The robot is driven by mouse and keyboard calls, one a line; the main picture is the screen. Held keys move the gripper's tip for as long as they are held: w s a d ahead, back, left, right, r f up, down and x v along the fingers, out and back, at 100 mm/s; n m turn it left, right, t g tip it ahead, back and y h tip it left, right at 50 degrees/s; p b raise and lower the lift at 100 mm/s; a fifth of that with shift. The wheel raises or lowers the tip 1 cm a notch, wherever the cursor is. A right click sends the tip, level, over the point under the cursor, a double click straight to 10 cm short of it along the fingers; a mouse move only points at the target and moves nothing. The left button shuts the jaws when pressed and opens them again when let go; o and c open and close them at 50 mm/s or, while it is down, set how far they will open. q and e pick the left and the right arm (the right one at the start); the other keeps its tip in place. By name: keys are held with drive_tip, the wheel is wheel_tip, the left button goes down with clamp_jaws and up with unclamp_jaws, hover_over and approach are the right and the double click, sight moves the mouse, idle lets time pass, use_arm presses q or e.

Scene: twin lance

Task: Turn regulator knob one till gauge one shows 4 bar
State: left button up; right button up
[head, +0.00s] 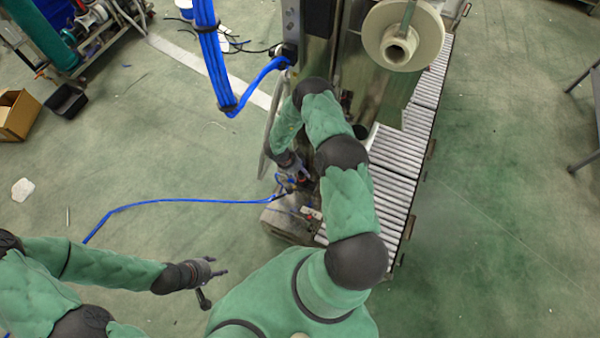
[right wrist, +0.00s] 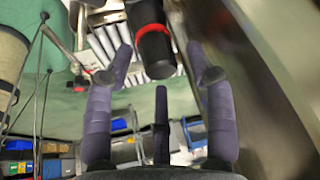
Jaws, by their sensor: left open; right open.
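A black cylindrical knob with a red ring (right wrist: 154,50) hangs into the top middle of the right wrist view; I take it for a regulator knob, but no number is readable. My right gripper (right wrist: 161,82) is open, its fingers spread to either side of the knob's end; I cannot tell whether any finger touches it. In the head view the right gripper (head: 297,172) is small and partly hidden by its own arm, beside the machine. My left gripper (head: 212,284) is open and empty above the floor at lower left. No gauge face can be made out.
A metal wall (right wrist: 265,80) stands close to the right in the right wrist view. A roller conveyor (head: 395,165) runs right of my right arm. A blue hose (head: 165,203) lies across the floor. The floor at left is mostly clear.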

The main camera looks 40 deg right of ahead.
drive_tip(key=shift+d+f, duration=0.1)
drive_tip(key=shift+f, duration=0.1)
drive_tip(key=c, duration=1.1)
drive_tip(key=shift+r+n, duration=0.1)
drive_tip(key=shift+n, duration=0.2)
